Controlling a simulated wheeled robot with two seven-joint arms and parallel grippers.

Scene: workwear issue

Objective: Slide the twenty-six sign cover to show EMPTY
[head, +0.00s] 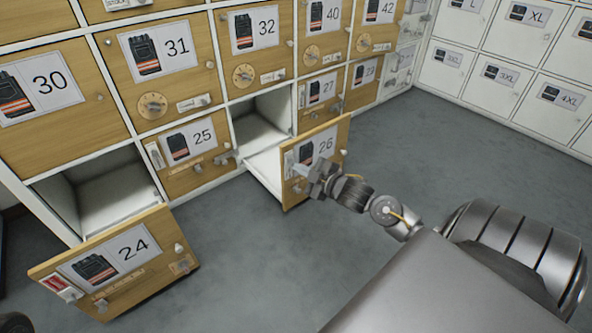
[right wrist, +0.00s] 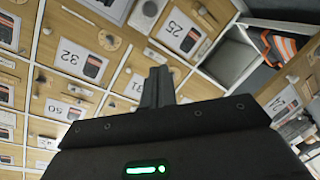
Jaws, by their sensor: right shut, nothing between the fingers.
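The twenty-six door (head: 309,160) is a wooden locker door that stands open, with a number label and a vest picture. A small pale sign (head: 288,163) is at the left of its face; its wording is too small to read. My right gripper (head: 322,178) is shut and empty, in front of the lower middle of this door. It hides part of the fittings there, and I cannot tell whether it touches them. The shut fingers also show in the right wrist view (right wrist: 157,88). My left gripper is not clearly seen.
The twenty-four door (head: 118,262) hangs open at the lower left, with a red sign (head: 60,287) on it. The twenty-five door (head: 188,150) is closed between the two open compartments. White lockers (head: 500,75) stand at the right. Grey floor (head: 440,140) is clear between.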

